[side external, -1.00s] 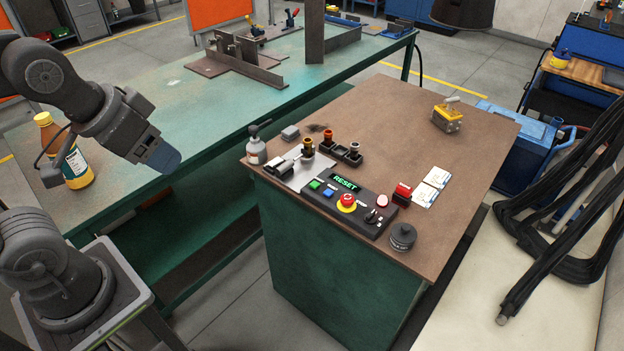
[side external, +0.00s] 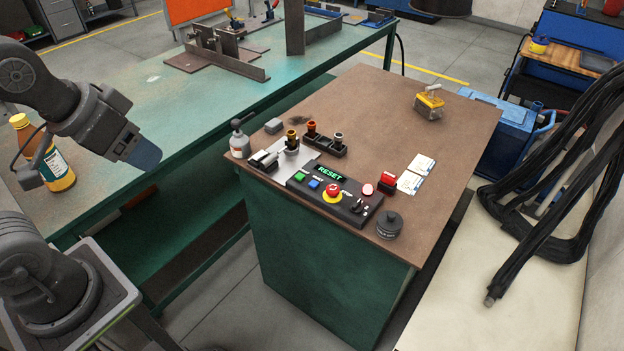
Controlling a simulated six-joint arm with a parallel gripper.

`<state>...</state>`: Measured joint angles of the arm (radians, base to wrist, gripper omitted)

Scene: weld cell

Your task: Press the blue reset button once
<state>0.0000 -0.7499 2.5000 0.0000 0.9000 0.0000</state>
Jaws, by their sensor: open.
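The blue reset button (side external: 313,184) sits on the dark control panel (side external: 350,212) near the front edge of the brown tabletop. It lies between a green button (side external: 300,176) and a red mushroom button (side external: 333,188) on a yellow ring. A small display (side external: 330,172) behind it reads RESET in green. My gripper (side external: 144,156) is at upper left, well left of the panel and clear of the blue button. It is open, with nothing visible in it; its fingers are hard to make out.
A grey spray bottle (side external: 239,145), torches in a holder (side external: 327,147) and a dark round canister (side external: 389,225) stand around the panel. A yellow-topped device (side external: 429,104) and white cards (side external: 416,174) lie farther right. An amber bottle (side external: 45,155) stands beside my arm on the green bench (side external: 190,110).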

